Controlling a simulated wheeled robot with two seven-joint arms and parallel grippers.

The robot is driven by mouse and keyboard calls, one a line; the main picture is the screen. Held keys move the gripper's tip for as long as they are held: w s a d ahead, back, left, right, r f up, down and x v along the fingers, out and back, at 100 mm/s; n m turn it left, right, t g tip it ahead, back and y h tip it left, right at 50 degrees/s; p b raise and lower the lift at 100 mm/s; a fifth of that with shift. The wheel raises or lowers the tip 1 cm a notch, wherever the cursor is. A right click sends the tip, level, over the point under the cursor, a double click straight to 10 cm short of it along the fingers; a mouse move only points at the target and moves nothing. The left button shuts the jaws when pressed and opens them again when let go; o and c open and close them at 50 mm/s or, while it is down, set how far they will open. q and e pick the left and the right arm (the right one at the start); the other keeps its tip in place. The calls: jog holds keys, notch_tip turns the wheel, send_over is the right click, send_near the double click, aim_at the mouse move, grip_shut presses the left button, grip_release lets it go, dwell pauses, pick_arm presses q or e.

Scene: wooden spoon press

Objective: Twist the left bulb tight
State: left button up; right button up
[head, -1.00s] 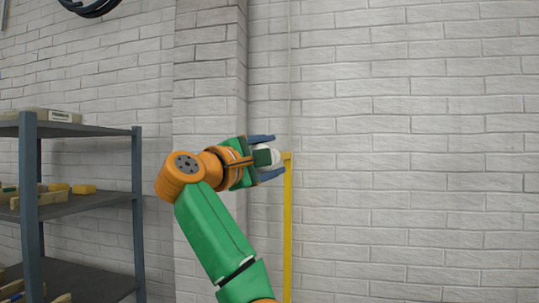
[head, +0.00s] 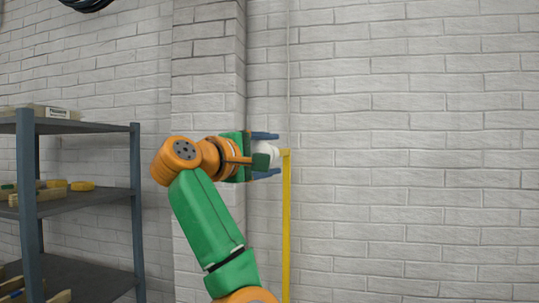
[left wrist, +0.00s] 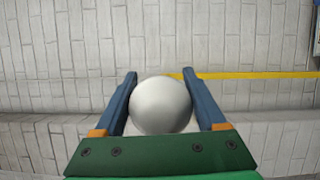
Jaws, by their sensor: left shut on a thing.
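The left bulb (left wrist: 160,105) is a round white globe between the two blue fingers of my left gripper (left wrist: 160,90) in the left wrist view. The gripper is shut on it, one finger on each side. The bulb sits at the top end of a yellow post (head: 286,225). The joint between bulb and post is too small to make out. My right gripper is out of view.
A grey metal shelf (head: 85,127) with boxes and yellow items stands at the left. A white brick wall (head: 410,150) with a pillar (head: 207,80) fills the back. A thin line runs up the wall above the post. The space right of the post is clear.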

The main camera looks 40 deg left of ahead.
pick_arm(q)
jog(key=o, duration=1)
jog(key=shift+r, duration=0.1)
jog(key=shift+c, duration=0.2)
jog(key=o, duration=0.4)
jog(key=shift+c, duration=0.2)
jog(key=shift+w, duration=0.1)
jog(key=s+b, duration=0.4)
jog(key=s, duration=0.3)
jog(key=shift+d, duration=0.3)
jog(key=shift+f, duration=0.2)
